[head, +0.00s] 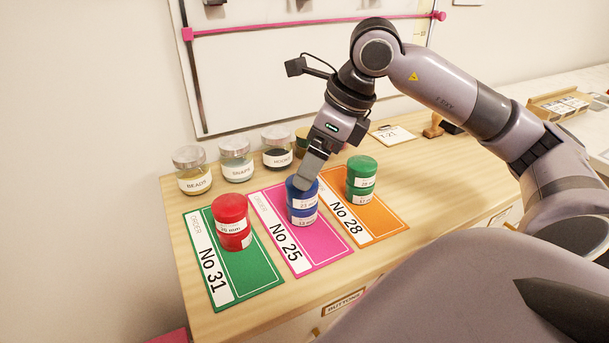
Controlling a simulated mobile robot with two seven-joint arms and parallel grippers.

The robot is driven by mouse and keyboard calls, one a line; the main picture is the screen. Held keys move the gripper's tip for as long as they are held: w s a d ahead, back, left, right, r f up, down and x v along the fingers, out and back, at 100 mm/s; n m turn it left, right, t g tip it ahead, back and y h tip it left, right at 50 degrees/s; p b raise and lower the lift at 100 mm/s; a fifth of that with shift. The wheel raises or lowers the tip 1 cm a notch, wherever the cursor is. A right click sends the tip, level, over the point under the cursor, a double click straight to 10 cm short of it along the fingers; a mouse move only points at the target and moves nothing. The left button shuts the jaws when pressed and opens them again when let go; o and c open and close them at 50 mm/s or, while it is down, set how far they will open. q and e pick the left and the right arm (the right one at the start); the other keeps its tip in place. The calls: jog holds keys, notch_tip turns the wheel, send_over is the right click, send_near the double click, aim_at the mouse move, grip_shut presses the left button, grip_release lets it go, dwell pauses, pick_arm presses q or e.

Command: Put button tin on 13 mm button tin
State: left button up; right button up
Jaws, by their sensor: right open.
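Two blue button tins stand stacked on the pink No 25 mat (318,259). The upper blue tin (303,194) sits on the lower blue tin (302,217); their small labels are hard to read. My right gripper (306,181) points down at the top of the upper blue tin, with its jaws open. The fingers hide part of its lid, and I cannot tell whether they touch it. A red stack of tins (232,222) stands on the green No 31 mat (263,286). A green stack of tins (361,179) stands on the orange No 28 mat (384,227). My left gripper is out of view.
Glass jars labelled beads (192,172), snaps (235,160) and hooks (277,149) stand along the back of the wooden table (185,275). A clipboard (392,135) lies behind the green stack. The table's front edge is clear.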

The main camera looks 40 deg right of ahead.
jog(key=v, duration=0.6)
jog(key=shift+p, duration=0.35)
